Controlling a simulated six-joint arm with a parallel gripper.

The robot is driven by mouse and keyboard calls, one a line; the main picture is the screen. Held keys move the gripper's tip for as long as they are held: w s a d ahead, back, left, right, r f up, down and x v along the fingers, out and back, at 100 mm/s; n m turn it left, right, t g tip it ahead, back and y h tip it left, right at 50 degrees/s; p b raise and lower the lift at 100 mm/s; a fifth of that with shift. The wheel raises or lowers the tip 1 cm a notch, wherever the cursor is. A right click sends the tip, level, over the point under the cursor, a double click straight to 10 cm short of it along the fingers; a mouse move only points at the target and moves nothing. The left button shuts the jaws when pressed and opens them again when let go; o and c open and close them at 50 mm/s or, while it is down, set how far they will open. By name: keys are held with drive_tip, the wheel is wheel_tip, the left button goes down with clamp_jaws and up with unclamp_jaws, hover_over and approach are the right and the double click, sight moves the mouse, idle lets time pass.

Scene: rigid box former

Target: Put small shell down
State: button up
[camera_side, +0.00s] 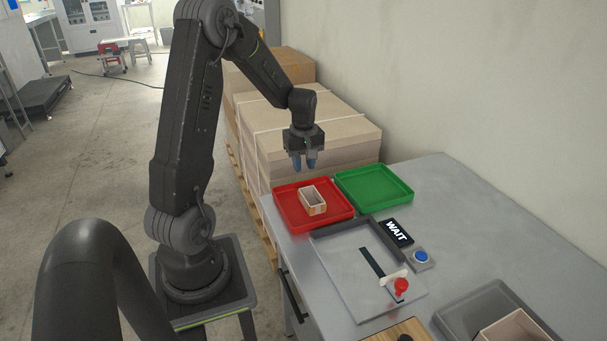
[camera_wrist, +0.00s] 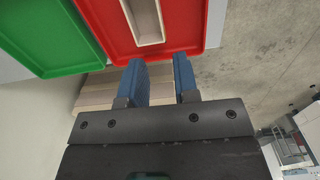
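A small open-topped box shell (camera_side: 312,198), pale with a tan side, sits upright in the red tray (camera_side: 283,217). In the wrist view part of the shell (camera_wrist: 147,22) shows in the red tray (camera_wrist: 193,32), beyond my fingertips. My gripper (camera_side: 304,164) hangs above the back of the red tray, clear of the shell. Its blue fingers stand apart with nothing between them, as the wrist view of my gripper (camera_wrist: 160,65) shows. A second, larger-looking pale shell (camera_side: 515,330) is in the grey tray (camera_side: 470,305) at lower right, partly cut off.
An empty green tray (camera_side: 373,187) stands right of the red one. A grey fixture (camera_side: 345,262) with a red knob (camera_side: 401,286), a WAIT sign (camera_side: 396,232) and a blue button (camera_side: 421,256) are in front. Stacked boxes (camera_side: 320,130) stand behind the table.

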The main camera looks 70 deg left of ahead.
drive_tip(key=d+r+m+t+y, duration=0.1)
drive_tip(key=d+r+m+t, duration=0.2)
drive_tip(key=d+r+m, duration=1.05)
drive_tip(key=s+d+r+m+t, duration=0.1)
drive_tip(key=s+d+m, duration=0.1)
drive_tip(key=s+d, duration=0.3)
drive_tip(key=s+d+r+m+t+h, duration=0.1)
drive_tip(key=s+d+r+m, duration=0.1)
drive_tip(key=s+d, duration=0.4)
drive_tip(key=d, duration=0.3)
drive_tip(key=shift+d+t, duration=0.25)
drive_tip(key=shift+t, duration=0.05)
drive_tip(key=shift+m, duration=0.25)
